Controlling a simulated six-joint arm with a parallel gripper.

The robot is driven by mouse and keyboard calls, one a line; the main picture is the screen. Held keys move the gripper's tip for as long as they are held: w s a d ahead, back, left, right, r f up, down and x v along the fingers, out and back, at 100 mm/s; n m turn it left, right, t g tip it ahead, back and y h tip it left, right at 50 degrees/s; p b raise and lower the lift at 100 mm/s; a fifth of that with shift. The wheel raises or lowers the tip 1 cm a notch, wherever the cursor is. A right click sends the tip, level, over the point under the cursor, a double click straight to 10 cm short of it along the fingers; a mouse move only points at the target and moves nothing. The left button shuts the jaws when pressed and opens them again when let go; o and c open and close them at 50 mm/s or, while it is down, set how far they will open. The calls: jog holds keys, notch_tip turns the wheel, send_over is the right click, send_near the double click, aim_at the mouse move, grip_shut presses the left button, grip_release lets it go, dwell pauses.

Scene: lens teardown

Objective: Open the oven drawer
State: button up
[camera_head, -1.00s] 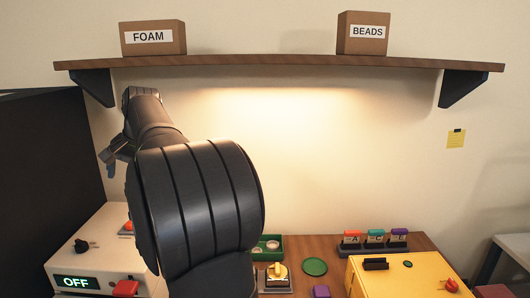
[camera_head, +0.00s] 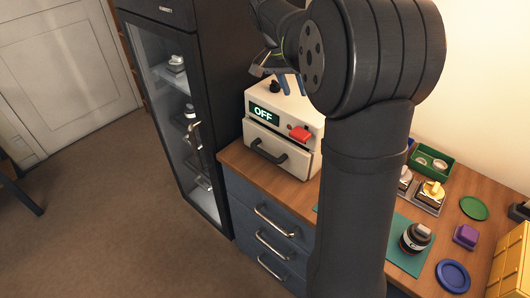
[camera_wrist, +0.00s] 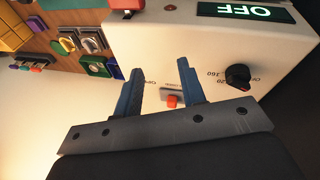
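The oven is a cream box (camera_head: 312,117) on the wooden counter. Its front has a lit OFF display (camera_head: 263,114) and a red switch (camera_head: 300,133). Below them is the shut drawer front (camera_head: 298,162) with a dark bar handle (camera_head: 268,151). My gripper (camera_head: 291,84) is over the oven's top, apart from the handle. In the wrist view, the blue fingers of my gripper (camera_wrist: 161,78) are spread with nothing between them. The OFF display (camera_wrist: 245,12) and a black knob (camera_wrist: 237,76) show upside down there. My arm hides part of the oven's right side.
A dark glass-door cabinet (camera_head: 192,130) stands left of the oven. Blue counter drawers (camera_head: 262,215) with bar handles are below. A green tray (camera_head: 430,163), blue dish (camera_head: 453,275), purple block (camera_head: 466,236) and yellow box (camera_head: 512,262) lie right of my arm.

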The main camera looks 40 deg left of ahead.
jog(key=s+a+f+n+t+h, duration=0.35)
jog(key=s+f+t, duration=0.2)
jog(key=s, duration=0.45)
jog(key=n+t+y, duration=0.6)
jog(key=n+t, duration=0.1)
jog(key=n, duration=0.5)
send_near(262, 155)
jog(key=x, duration=1.1)
jog(key=shift+s, duration=0.1)
grip_shut()
